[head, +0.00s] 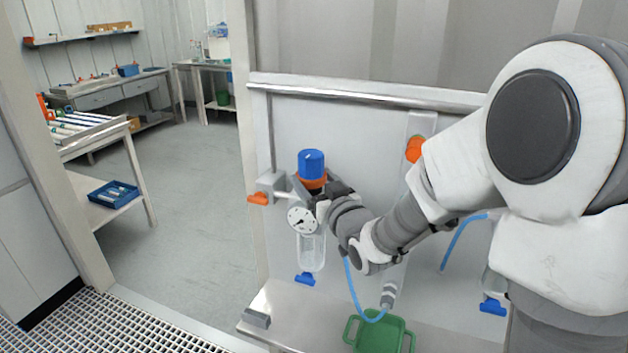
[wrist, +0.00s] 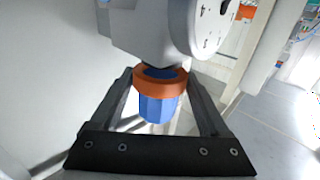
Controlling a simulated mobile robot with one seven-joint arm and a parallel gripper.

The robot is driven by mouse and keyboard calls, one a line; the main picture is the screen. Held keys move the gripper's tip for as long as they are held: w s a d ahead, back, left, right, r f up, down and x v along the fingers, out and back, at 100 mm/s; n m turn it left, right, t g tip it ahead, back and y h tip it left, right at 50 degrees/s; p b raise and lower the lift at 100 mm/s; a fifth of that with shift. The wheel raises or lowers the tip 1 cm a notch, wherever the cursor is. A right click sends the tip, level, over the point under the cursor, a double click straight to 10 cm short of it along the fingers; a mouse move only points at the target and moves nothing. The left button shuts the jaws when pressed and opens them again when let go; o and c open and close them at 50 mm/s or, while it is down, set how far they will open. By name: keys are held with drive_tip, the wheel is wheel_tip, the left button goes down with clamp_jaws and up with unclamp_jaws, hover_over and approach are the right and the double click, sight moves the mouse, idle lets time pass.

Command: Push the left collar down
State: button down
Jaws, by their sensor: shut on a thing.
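The left vessel (head: 311,252) is a clear upright cylinder on the panel, with a round gauge (head: 301,220) at its front. Its blue cap (head: 311,163) sits on top, with the orange left collar (head: 313,183) around it just below. My gripper (head: 322,190) reaches in from the right at collar height. In the wrist view the fingers (wrist: 160,80) stand on both sides of the orange collar (wrist: 160,84) and are shut on it. The blue cap shows there too (wrist: 158,108), between the fingers. The collar's right side is partly hidden by my gripper in the head view.
An orange handle (head: 259,198) sticks out left of the vessel. A blue valve (head: 305,279) is beneath it. A green tray (head: 379,336) and blue hose (head: 352,285) are lower right. An orange part (head: 413,150) is on the panel. My arm hides much of the right side.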

drive_tip(key=shift+f, duration=0.1)
drive_tip(key=shift+f+b, duration=0.7)
drive_tip(key=shift+b, duration=0.75)
drive_tip(key=shift+s+f, duration=0.1)
unclamp_jaws()
drive_tip(key=shift+d, duration=0.1)
